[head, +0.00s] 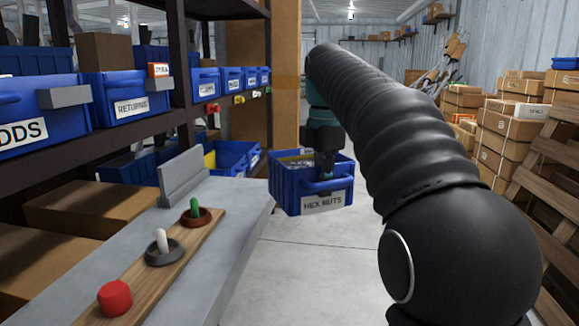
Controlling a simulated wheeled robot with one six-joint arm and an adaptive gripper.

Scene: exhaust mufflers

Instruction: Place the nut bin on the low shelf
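The nut bin (290,191) is a blue open-topped bin with a white "HEX NUTS" label, and grey contents show inside. It appears level in mid-air, just past the far right corner of the grey bench. My gripper (326,171) points down at the bin's near wall and appears shut on it near the handle; the fingertips are small and partly hidden. A low level of the dark rack at left holds blue bins (233,155) and cardboard boxes. The bin hangs to the right of these; its underside is hidden.
The grey bench (240,215) carries an upright grey bracket (183,177) and a wooden board with a red knob (115,298) and two pegs. Upper shelf bins (128,97) stand left. Stacked cartons (512,130) and pallets stand right. Floor (300,270) below the bin is clear.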

